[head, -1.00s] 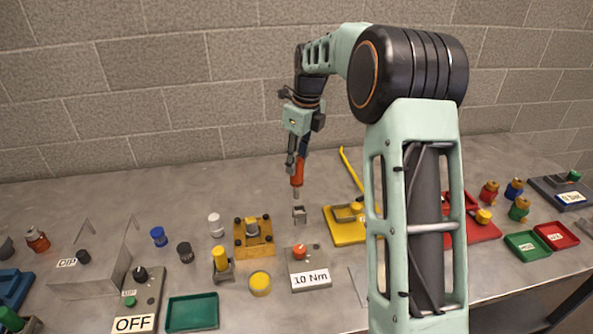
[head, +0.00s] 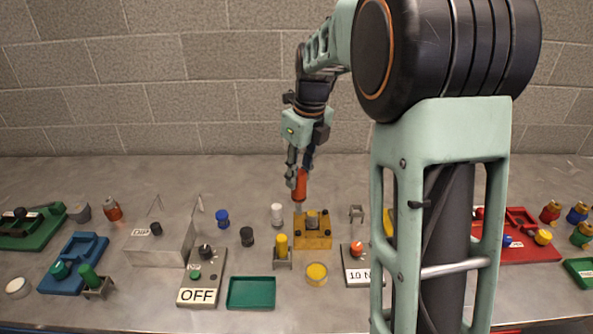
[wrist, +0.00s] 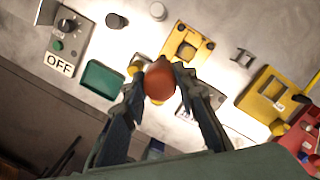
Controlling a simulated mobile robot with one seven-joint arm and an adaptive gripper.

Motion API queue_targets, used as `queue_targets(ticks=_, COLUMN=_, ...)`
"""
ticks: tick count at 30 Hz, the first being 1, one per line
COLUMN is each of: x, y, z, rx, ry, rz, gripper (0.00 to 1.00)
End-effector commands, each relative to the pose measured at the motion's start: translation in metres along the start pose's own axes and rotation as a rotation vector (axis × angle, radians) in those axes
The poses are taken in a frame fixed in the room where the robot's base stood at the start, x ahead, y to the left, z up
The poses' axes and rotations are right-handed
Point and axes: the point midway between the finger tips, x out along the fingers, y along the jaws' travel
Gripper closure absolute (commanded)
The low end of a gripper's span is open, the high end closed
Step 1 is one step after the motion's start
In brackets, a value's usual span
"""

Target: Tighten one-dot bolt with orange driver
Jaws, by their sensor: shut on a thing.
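My gripper (head: 299,172) is shut on the orange driver (head: 300,188), which hangs upright with its tip pointing down. In the wrist view the driver's round orange end (wrist: 159,82) sits between the two fingertips (wrist: 159,72). The yellow-orange fixture plate (head: 312,242) has dark bolts at its corners and a raised block in its middle. It also shows in the wrist view (wrist: 186,44). The driver's tip is by the plate's back-left corner; I cannot tell whether it touches. Dot marks on the bolts are too small to read.
A small grey stand (head: 357,209) is right of the plate. The torque box with a red knob (head: 357,248) is at front right. A yellow cylinder on a stand (head: 282,246), a white cylinder (head: 277,211) and a green tray (head: 251,293) are close on the left.

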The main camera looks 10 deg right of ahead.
Motion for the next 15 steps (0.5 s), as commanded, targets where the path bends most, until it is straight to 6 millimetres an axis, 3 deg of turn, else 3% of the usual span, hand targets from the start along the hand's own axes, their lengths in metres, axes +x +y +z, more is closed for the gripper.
queue_targets(ticks=8, x=0.008, y=0.0, z=-0.002, rx=0.003, ry=-0.003, rz=-0.002, gripper=0.98)
queue_targets(ticks=15, x=0.028, y=0.0, z=-0.005, rx=0.003, ry=-0.002, rz=-0.002, gripper=0.98)
